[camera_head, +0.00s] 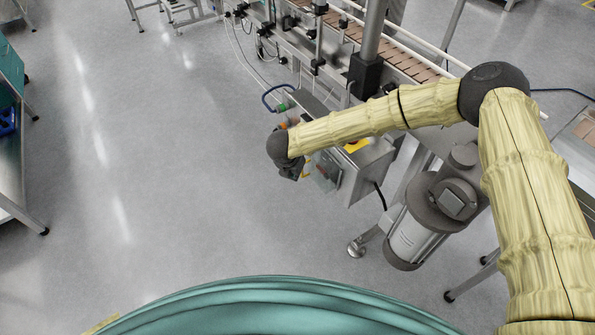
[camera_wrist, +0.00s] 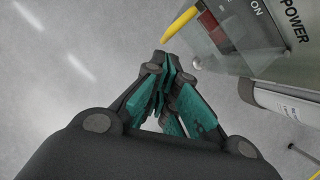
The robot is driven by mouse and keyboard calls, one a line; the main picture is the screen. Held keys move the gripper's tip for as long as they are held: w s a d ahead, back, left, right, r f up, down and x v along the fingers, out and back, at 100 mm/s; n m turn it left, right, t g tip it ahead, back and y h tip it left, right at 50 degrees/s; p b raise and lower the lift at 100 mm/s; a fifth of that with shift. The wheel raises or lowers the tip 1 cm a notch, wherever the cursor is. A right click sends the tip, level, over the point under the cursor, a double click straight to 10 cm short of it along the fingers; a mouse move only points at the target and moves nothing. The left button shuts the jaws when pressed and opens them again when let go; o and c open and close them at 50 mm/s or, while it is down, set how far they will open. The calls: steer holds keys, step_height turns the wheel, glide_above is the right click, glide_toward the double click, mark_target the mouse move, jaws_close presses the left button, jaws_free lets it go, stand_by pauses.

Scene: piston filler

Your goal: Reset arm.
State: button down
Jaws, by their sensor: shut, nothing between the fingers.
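My arm, in a pale yellow cover, reaches in from the right in the head view and bends at a dark elbow joint. Its end points down at the middle of the picture, where my gripper (camera_head: 290,172) is partly hidden by the wrist. In the wrist view my gripper (camera_wrist: 165,62) is shut, its teal-padded fingers together with nothing between them. It hangs in the air beside a steel control box (camera_head: 362,170). The box also shows in the wrist view (camera_wrist: 240,60), with a red switch (camera_wrist: 212,28) and "ON" and "POWER" lettering.
A conveyor (camera_head: 400,62) runs across the upper right behind the box. A grey motor-like cylinder (camera_head: 415,240) stands below it. A workbench (camera_head: 12,150) is at the left edge. The grey floor (camera_head: 150,170) between is clear.

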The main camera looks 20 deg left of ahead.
steer(key=shift+p+v, duration=1.35)
steer(key=shift+v, duration=1)
steer(key=s+d+f+n, duration=0.5)
steer(key=s+d+n, duration=0.2)
steer(key=d+n, duration=0.3)
steer(key=s+d+f+n, duration=0.6)
steer(key=s+d+n, duration=0.1)
steer(key=d+n, duration=0.3)
steer(key=s+d+r+n+g, duration=0.1)
steer(key=s+d+n+g, duration=0.1)
steer(key=s+d+n, duration=0.6)
steer(key=s+d+r+n+g, duration=0.2)
steer(key=s+d+n, duration=0.7)
steer(key=s+d, duration=0.5)
steer(key=shift+s+d+r+y+p, duration=0.25)
steer(key=shift+s+y+p, duration=0.1)
steer(key=shift+s, duration=0.3)
